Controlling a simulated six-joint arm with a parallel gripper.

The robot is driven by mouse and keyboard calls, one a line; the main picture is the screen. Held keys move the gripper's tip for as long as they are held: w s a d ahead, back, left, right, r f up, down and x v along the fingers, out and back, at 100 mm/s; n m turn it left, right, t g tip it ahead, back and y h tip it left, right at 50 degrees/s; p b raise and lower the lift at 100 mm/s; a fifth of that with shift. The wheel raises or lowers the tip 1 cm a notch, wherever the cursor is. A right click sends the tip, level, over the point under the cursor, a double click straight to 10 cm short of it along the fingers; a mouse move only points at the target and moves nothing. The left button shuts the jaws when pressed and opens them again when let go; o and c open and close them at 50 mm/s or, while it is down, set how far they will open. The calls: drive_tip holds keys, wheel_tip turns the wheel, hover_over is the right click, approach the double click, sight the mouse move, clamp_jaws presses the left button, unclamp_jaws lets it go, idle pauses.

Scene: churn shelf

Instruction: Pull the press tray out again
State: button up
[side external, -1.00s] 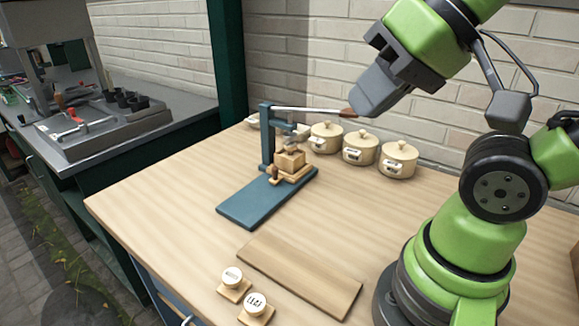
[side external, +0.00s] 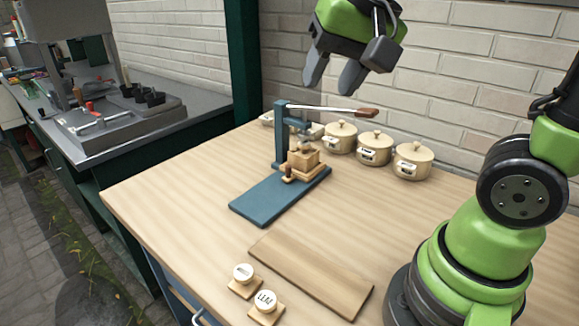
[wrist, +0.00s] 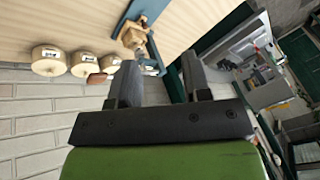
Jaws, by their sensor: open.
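The blue press (side external: 281,140) stands on the wooden table, its lever (side external: 330,109) roughly level and its brown handle end pointing right. The wooden press tray (side external: 312,174) sits on the blue base under the press, with a wooden block-shaped mould (side external: 303,160) on it and a small brown knob (side external: 287,173) at its front. My gripper (side external: 332,82) is open and empty, above and behind the lever, apart from it. In the wrist view the mould (wrist: 132,37) shows beyond my open fingers (wrist: 160,82); the tray there is too small to make out clearly.
Lidded cream pots (side external: 374,149) stand right of the press by the brick wall. A flat wooden board (side external: 312,272) and two round stamps (side external: 265,300) lie at the front. The front part of the blue base (side external: 262,202) is bare.

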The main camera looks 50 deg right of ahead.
drive_tip(key=w+d+f+m+g+h, duration=0.25)
drive_tip(key=w+d+f+m, duration=0.25)
drive_tip(key=w+f, duration=0.45)
drive_tip(key=m+g+h, duration=0.2)
drive_tip(key=m, duration=0.1)
approach(287, 167)
drive_tip(key=shift+y, duration=0.25)
drive_tip(key=x, duration=1)
drive_tip(key=shift+d+r, duration=0.15)
drive_tip(key=shift+d, duration=0.1)
clamp_jaws()
